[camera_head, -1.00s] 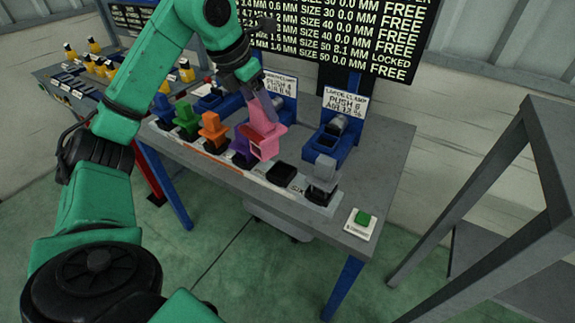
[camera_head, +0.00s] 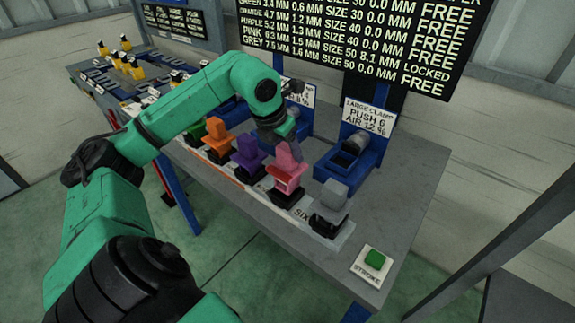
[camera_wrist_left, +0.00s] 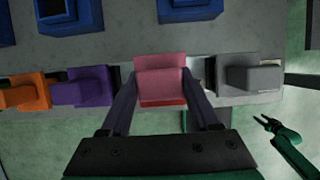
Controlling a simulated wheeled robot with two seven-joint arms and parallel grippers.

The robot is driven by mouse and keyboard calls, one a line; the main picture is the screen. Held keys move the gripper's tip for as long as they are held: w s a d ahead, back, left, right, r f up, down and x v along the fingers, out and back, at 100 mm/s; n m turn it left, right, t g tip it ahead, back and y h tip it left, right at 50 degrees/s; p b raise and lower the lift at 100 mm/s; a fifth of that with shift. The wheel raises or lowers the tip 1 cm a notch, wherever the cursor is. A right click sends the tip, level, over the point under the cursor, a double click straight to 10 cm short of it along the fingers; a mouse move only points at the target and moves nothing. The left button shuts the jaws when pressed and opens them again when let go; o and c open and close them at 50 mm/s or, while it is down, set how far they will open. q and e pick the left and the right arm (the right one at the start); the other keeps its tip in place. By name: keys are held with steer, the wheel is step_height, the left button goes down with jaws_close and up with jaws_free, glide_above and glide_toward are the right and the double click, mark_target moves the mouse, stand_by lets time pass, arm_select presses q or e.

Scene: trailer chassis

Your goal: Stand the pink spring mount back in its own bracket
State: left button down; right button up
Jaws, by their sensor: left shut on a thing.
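The pink spring mount (camera_head: 288,172) is upright between the purple and grey mounts, at the dark bracket (camera_head: 284,198) in the row on the bench. I cannot tell whether its bottom is fully seated. My left gripper (camera_head: 286,146) is shut on the pink mount's upper part from above and behind. In the left wrist view the pink mount (camera_wrist_left: 160,80) sits between the two fingers of the left gripper (camera_wrist_left: 160,98).
The purple mount (camera_head: 248,155) stands left of the pink one, the grey mount (camera_head: 331,200) right. A blue large clamp (camera_head: 352,160) is behind them. A green stroke button (camera_head: 375,259) is at the bench's front right. The bench top (camera_head: 412,178) right of the clamp is clear.

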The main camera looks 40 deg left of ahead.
mark_target(287, 161)
arm_select(q)
steer(key=shift+s+d+f, duration=0.1)
steer(key=shift+s+f, duration=0.05)
steer(key=shift+f, duration=0.5)
steer(key=shift+s+f, duration=0.15)
steer(key=shift+f, duration=0.7)
steer(key=shift+w, duration=0.1)
steer(key=shift+f+b, duration=0.15)
steer(key=shift+b, duration=0.15)
steer(key=shift+c, duration=0.6)
jaws_free()
arm_select(e)
steer(key=shift+s+a+f, duration=0.15)
steer(key=shift+s+f, duration=0.2)
steer(key=shift+s, duration=0.05)
steer(key=shift+r, duration=0.1)
